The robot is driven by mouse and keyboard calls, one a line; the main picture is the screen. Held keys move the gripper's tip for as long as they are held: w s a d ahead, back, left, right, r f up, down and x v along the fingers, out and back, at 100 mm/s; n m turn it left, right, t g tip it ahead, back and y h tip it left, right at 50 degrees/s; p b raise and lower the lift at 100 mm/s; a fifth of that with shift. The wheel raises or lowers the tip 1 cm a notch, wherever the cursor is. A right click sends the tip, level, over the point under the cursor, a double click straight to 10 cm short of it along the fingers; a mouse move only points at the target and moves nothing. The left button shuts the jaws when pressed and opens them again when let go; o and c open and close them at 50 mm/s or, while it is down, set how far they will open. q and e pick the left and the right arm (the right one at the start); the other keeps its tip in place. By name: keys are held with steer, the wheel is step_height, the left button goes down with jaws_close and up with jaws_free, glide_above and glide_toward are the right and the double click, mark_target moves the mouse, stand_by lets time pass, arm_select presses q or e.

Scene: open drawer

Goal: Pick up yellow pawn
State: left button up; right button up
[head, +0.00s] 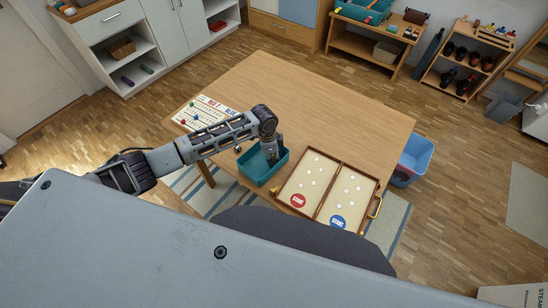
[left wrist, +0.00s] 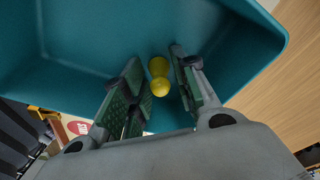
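The yellow pawn (left wrist: 159,76) lies inside the teal bin in the left wrist view, between the two fingers of my left gripper (left wrist: 159,88). The fingers are apart, with visible gaps on both sides of the pawn. In the head view, my left gripper (head: 270,156) points down into the teal bin (head: 250,170) on the table; the pawn cannot be made out there. The bin's wall also shows in the left wrist view (left wrist: 75,40). My right gripper is in neither view.
An open wooden game case (head: 313,193) with red and blue start circles lies right of the bin on the wooden table (head: 340,100). A game board (head: 205,113) with small pieces lies at the left. The table's far part is clear. A blue tub (head: 414,160) stands beyond the right edge.

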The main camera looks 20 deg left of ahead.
arm_select(q)
steer(key=shift+c, duration=0.4)
steer(key=c, duration=0.4)
steer(key=shift+r, duration=0.15)
steer(key=shift+r, duration=4.9)
